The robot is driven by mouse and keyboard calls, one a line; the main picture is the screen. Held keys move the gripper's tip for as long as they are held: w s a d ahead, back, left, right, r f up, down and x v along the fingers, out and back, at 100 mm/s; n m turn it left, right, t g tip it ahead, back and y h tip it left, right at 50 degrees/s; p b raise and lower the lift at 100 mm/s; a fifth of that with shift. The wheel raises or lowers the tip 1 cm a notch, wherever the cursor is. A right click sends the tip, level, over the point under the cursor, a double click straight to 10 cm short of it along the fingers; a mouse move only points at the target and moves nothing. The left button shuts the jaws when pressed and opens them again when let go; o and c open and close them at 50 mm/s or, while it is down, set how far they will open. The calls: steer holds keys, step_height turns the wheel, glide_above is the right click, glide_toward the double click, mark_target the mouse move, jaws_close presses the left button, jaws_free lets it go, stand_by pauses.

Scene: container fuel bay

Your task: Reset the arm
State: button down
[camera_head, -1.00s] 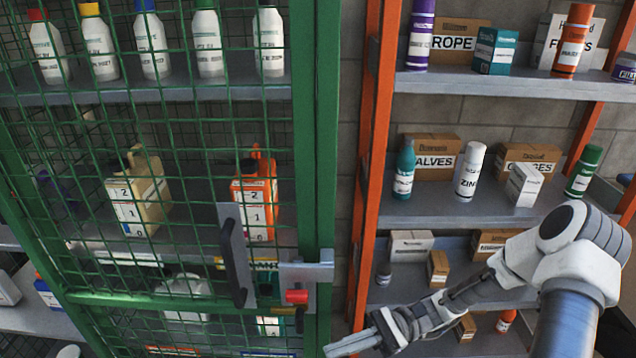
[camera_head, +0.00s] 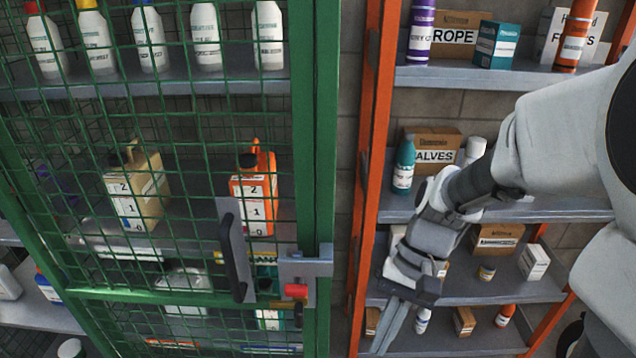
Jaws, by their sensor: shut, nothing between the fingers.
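My arm comes in from the right edge, in front of the open shelf unit. My gripper (camera_head: 388,328) hangs at the end of it, fingers together and pointing down, in front of the lower shelves. Nothing shows between the fingers. It is right of the orange shelf post and apart from the cage door. My arm hides much of the middle shelf.
A green mesh cage (camera_head: 317,150) with a black door handle (camera_head: 235,262) and a red-tipped latch (camera_head: 296,290) stands at left, holding bottles and jugs. An orange-framed shelf unit (camera_head: 375,130) at right holds boxes, bottles and cans close behind my arm.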

steer(key=s+d+r+n+t+h+p, duration=0.1)
steer(key=d+r+t+h, duration=0.1)
steer(key=r+t, duration=0.2)
steer(key=s+d+r+n+t+h+p, duration=0.1)
steer(key=r+t, duration=0.4)
steer(key=r, duration=0.5)
steer(key=shift+s+d+r+n+t+h, duration=0.3)
steer(key=shift+s+d+n+h, duration=0.15)
steer(key=shift+n, duration=0.35)
steer(key=shift+f, duration=0.1)
